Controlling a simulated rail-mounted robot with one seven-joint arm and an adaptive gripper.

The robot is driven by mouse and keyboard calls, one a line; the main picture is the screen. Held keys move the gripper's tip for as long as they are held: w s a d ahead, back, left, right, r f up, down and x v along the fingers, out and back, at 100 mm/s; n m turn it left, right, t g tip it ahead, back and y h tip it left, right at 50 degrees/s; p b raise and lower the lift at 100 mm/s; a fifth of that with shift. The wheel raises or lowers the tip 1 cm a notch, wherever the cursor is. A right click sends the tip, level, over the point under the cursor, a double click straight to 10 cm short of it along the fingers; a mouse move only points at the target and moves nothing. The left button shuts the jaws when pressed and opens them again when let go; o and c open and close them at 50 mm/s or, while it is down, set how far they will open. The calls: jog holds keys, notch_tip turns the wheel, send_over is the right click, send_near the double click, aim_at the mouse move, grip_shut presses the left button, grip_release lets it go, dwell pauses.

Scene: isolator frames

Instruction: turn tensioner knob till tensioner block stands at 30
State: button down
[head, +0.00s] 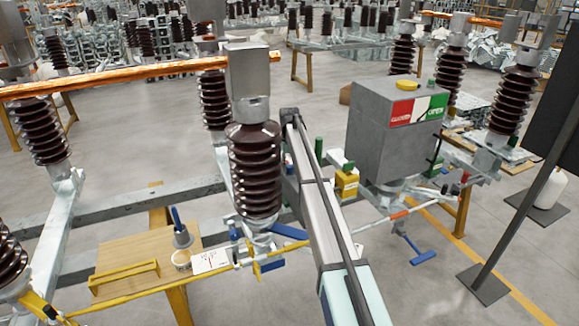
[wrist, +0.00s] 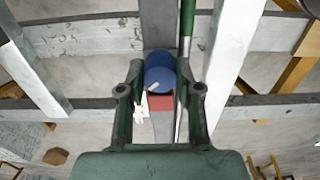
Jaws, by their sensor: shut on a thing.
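The blue round tensioner knob (wrist: 160,78) is in the middle of the wrist view, with a small pale mark near its lower edge. My gripper (wrist: 160,73) is shut on it, one dark green finger on each side. A red piece (wrist: 160,103) shows just below the knob, between the fingers. I cannot tell if it is the tensioner block, and I can read no scale. In the head view I cannot make out the knob or my fingers.
A green-topped pole (wrist: 187,25) runs close beside the right finger. Pale frame beams (wrist: 235,50) cross around the grip. In the head view, brown ribbed insulators (head: 256,170), a grey box with a red and green label (head: 385,140) and a wooden board (head: 125,262) stand around the frames.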

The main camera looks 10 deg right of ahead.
aim_at(289, 166)
jog(key=shift+f+m, duration=0.1)
jog(key=shift+m, duration=0.2)
jog(key=m+b, duration=0.1)
jog(key=m, duration=0.2)
jog(key=shift+m+b, duration=0.3)
jog(key=shift+a+m+b, duration=0.1)
jog(key=shift+m+b, duration=0.3)
jog(key=shift+m, duration=1.3)
jog(key=c, duration=0.8)
grip_release()
notch_tip(289, 166, up, 12)
jog(key=shift+r, duration=0.1)
